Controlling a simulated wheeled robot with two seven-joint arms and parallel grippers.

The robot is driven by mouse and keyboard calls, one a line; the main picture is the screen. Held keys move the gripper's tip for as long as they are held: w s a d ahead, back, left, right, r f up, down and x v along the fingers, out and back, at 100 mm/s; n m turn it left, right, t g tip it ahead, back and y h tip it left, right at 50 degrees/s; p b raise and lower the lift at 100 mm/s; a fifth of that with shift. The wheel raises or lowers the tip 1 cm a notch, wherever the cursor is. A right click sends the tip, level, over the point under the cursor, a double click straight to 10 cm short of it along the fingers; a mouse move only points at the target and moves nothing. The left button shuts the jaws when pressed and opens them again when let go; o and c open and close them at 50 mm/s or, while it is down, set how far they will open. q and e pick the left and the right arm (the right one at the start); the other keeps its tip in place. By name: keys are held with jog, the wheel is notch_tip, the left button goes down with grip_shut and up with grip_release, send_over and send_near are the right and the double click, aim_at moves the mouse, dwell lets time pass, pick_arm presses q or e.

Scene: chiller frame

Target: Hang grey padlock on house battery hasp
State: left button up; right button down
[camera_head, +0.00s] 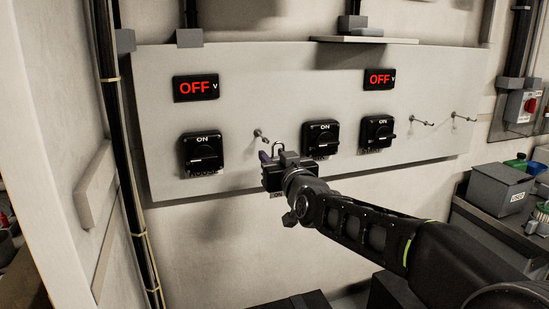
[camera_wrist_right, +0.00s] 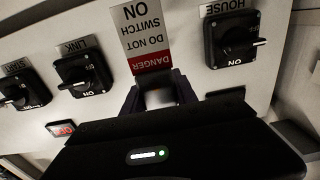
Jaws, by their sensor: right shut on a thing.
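My right gripper (camera_head: 272,160) is in front of the panel, right of the house switch (camera_head: 202,153) and just below a small peg (camera_head: 261,135). It is shut on the grey padlock, whose shackle (camera_head: 278,147) stands upright above the jaws. In the wrist view the padlock body (camera_wrist_right: 160,97) is between the dark purple fingers. The house switch (camera_wrist_right: 232,38) is at upper right there, apart from the padlock, with its handle crosswise. I cannot make out its hasp clearly. My left gripper is not in view.
A danger label (camera_wrist_right: 148,38) is beyond the jaws. The link switch (camera_head: 321,138) and start switch (camera_head: 377,132) are close to the right of my gripper. Two bare pegs (camera_head: 415,120) (camera_head: 462,117) stick out further right. A grey box (camera_head: 497,190) stands on the right-hand bench.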

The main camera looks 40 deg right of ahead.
jog(key=x, duration=0.3)
jog(key=f+p+x, duration=0.1)
jog(key=x, duration=0.2)
jog(key=p+x, duration=0.1)
jog(key=x, duration=0.2)
jog(key=shift+f, duration=0.3)
jog(key=shift+w+b, duration=0.1)
jog(key=shift+b, duration=0.25)
dwell(0.4)
dwell(0.4)
jog(key=c, duration=0.9)
grip_release()
jog(key=shift+f, duration=0.15)
